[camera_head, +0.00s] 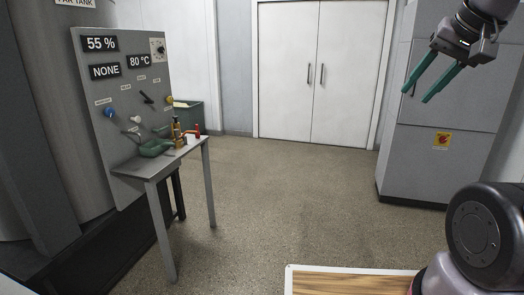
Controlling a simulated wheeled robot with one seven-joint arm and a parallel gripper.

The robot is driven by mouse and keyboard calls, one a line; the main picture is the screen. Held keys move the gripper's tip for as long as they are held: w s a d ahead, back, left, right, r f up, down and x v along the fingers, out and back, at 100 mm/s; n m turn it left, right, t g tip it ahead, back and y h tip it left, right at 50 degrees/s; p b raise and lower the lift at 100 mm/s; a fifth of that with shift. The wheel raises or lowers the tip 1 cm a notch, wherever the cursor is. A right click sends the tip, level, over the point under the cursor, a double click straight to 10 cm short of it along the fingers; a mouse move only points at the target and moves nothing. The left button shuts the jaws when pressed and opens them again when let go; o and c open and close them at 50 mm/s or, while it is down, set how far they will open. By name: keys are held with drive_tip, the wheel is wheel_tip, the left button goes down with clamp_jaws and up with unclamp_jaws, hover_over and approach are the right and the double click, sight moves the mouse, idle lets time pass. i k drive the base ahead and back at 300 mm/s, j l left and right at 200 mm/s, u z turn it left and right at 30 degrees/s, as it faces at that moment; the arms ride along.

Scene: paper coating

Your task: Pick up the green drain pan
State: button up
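The green drain pan (155,147) appears to be the dark green, shallow rounded item on the small grey table (130,169) at the left. It sits near the table's back, in front of the grey control panel, and is small in this view. My gripper (419,97) is at the upper right, raised in the air and far from the table. Its two green fingers are apart with nothing between them.
The control panel (150,72) with knobs and readouts stands behind the table. Small orange and red items (178,138) crowd the table's right part. A green bin (188,113) stands behind. A grey cabinet (408,157) is at right. The middle floor is clear.

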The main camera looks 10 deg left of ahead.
sight(155, 146)
drive_tip(key=i+u, duration=0.3)
drive_tip(key=i, duration=0.2)
drive_tip(key=i+l+u, duration=0.25)
drive_tip(key=i, duration=0.25)
drive_tip(key=i+j+u, duration=0.25)
drive_tip(key=u, duration=0.2)
drive_tip(key=i+u, duration=0.95)
drive_tip(key=i+j, duration=0.1)
drive_tip(key=i+u, duration=0.05)
drive_tip(key=i, duration=0.05)
